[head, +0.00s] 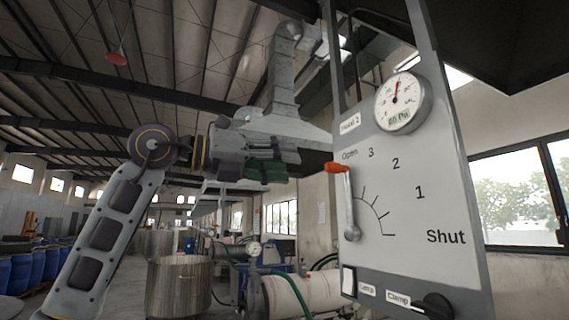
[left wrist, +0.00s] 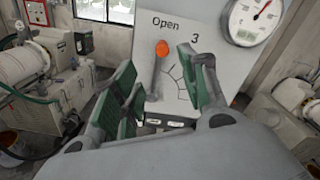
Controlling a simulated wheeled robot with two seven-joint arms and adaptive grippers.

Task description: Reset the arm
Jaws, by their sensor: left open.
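The grey control panel (head: 420,190) stands at the right in the head view, marked Open, 3, 2, 1 and Shut. Its lever (head: 350,205) has an orange knob (head: 335,167) and stands nearly upright, with the knob just below Open. My left gripper (head: 272,170) is open and empty, a little left of the lever and apart from it. In the left wrist view, the gripper's green-padded fingers (left wrist: 160,82) are spread, with the orange knob (left wrist: 161,48) and lever showing between them beyond the tips. My right gripper is out of view.
A round pressure gauge (head: 399,102) sits at the panel's top. A black clamp knob (head: 437,306) and a lamp switch (head: 348,281) are at its bottom. A metal vat (head: 178,288), a pale horizontal cylinder (head: 298,297) and blue drums (head: 22,270) stand behind.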

